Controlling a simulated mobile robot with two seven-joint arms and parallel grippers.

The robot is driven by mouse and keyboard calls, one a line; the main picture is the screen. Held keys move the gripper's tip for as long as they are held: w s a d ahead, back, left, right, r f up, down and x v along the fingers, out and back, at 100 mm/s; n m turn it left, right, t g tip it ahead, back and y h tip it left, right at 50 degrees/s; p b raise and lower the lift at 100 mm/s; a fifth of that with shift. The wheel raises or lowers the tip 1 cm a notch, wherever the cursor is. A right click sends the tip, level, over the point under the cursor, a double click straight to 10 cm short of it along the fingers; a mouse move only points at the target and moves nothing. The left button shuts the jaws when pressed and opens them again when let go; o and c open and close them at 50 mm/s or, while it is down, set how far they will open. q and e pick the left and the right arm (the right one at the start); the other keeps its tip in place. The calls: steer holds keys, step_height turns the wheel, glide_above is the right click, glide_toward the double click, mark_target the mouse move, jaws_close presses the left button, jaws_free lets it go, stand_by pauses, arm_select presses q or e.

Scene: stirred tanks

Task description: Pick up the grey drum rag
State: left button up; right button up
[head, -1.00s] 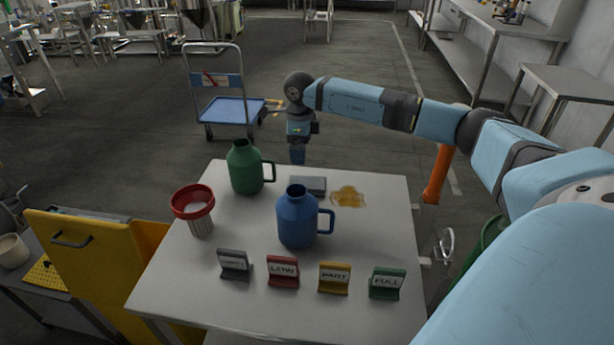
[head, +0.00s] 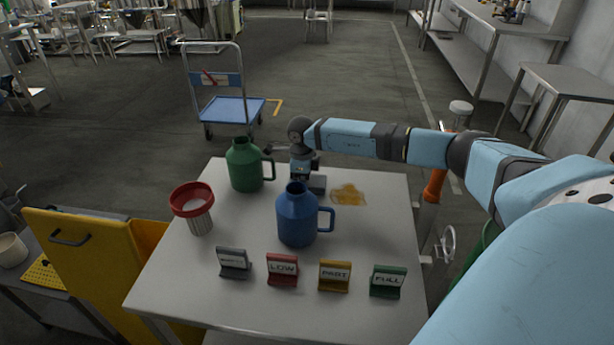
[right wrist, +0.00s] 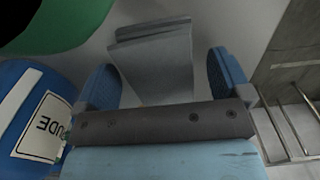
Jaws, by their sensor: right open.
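The grey drum rag (head: 319,185) is a folded grey pad on the table, behind the blue jug. In the right wrist view the rag (right wrist: 158,62) shows between the two blue fingers. My right gripper (right wrist: 163,78) is open, one finger to each side of the rag, with no visible grip on it. In the head view my right gripper (head: 303,178) points down at the rag, partly hidden behind the blue jug. Whether the fingers touch the rag or table cannot be told. My left gripper is not in view.
A blue jug (head: 297,222) stands close in front and a green jug (head: 245,166) to the left. An amber puddle (head: 348,194) lies to the right. A red-rimmed strainer cup (head: 192,203) and several small signs (head: 282,270) stand on the table (head: 200,295).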

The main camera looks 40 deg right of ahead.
steer(key=shift+r, duration=0.1)
steer(key=shift+c, duration=0.4)
steer(key=c, duration=0.9)
steer(key=shift+c, duration=0.2)
step_height(320, 180, up, 20)
steer(key=p, duration=0.1)
steer(key=shift+o, duration=0.7)
steer(key=shift+c, duration=0.3)
